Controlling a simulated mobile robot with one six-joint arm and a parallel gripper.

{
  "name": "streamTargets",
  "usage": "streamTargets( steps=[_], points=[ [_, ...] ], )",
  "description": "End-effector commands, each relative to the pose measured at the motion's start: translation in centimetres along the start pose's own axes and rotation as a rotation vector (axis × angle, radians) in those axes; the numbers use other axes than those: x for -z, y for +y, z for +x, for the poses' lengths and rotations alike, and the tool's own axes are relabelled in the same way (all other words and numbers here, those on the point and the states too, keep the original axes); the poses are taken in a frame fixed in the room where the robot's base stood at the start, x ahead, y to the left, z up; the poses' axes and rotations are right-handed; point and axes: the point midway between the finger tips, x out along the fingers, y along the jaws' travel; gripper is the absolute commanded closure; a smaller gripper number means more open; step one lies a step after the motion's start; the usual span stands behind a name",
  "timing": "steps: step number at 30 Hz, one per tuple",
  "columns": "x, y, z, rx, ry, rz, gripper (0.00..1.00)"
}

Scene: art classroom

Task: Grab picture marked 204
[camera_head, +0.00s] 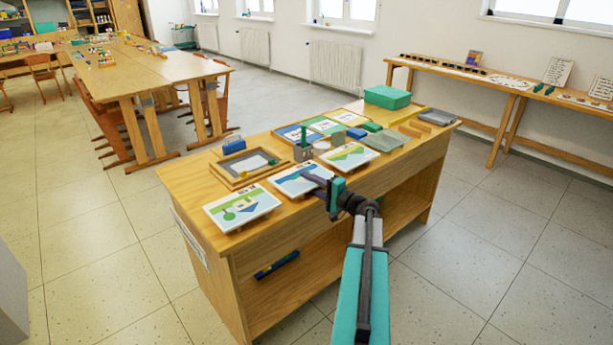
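The wooden cabinet (190,185) also bears a framed tray (246,167), flat sheets, small blocks and a green box (387,97). A blue object (277,264) lies on its lower shelf. A long table (150,70) with chairs stands back left; a wall bench (470,75) back right. Floor at right is clear.

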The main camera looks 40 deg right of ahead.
Motion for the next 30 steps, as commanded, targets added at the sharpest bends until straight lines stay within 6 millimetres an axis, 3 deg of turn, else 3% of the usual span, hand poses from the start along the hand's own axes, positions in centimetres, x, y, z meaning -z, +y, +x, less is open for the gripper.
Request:
streamTargets(
  steps=[6, 23, 28, 30],
  points=[
    [0.0, 0.0, 1.9, 0.000, 0.000, 0.000, 0.70],
    [-0.1, 0.0, 2.0, 0.000, -0.002, 0.000, 0.70],
    [-0.1, 0.0, 2.1, 0.000, -0.002, 0.000, 0.97],
    [-0.1, 0.0, 2.1, 0.000, -0.002, 0.000, 1.00]
  ],
)
